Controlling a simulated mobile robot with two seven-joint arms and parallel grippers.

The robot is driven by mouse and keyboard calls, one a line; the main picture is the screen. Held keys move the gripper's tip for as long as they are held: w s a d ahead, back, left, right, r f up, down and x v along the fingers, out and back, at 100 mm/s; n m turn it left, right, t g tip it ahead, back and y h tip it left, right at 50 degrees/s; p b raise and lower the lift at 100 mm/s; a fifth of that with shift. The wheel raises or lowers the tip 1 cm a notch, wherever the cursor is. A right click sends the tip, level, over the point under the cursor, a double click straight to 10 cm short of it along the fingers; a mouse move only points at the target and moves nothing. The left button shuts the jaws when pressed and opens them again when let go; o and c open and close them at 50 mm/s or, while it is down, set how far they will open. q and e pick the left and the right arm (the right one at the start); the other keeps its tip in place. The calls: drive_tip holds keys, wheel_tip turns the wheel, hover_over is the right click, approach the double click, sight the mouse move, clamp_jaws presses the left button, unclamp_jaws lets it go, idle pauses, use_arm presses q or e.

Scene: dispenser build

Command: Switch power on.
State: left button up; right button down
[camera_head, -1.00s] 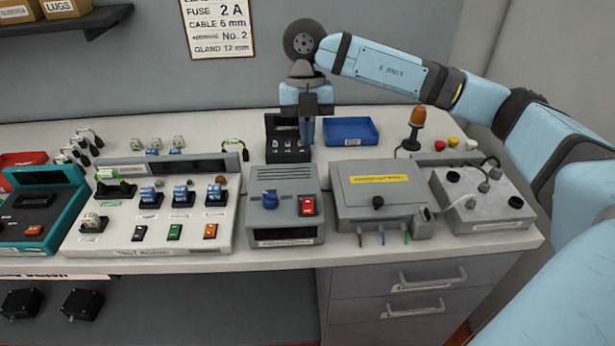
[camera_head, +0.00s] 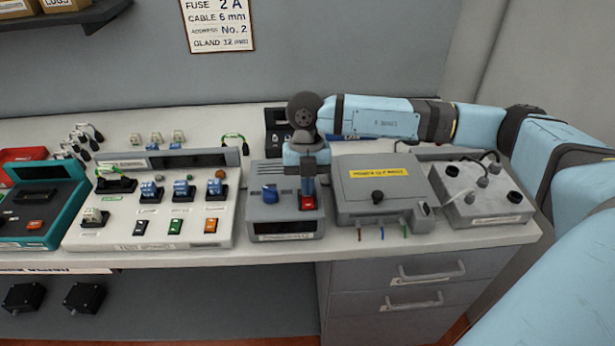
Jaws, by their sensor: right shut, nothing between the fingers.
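A grey power supply box (camera_head: 286,226) stands near the front edge of the bench, with a blue knob (camera_head: 269,193) on its left and a red rocker switch (camera_head: 307,203) on its right. My right gripper (camera_head: 307,192) points down with its fingertips at the red switch. It is shut and empty. The fingers cover the upper part of the switch, and I cannot tell whether they touch it or which way the rocker is tipped. My left gripper is not in view.
A white test board (camera_head: 150,232) with several modules and buttons stands left of the box, and a teal device (camera_head: 65,215) beyond it. A closed grey enclosure (camera_head: 380,205) and a grey box with knobs (camera_head: 485,205) stand to the right. A narrow front strip is clear.

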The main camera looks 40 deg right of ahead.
drive_tip(key=shift+w+f+g, duration=0.1)
drive_tip(key=shift+f+g, duration=0.25)
drive_tip(key=shift+g, duration=0.05)
drive_tip(key=shift+r, duration=0.15)
drive_tip(key=shift+s+a+r+p, duration=0.35)
drive_tip(key=shift+s+p, duration=0.2)
drive_tip(key=shift+s, duration=0.05)
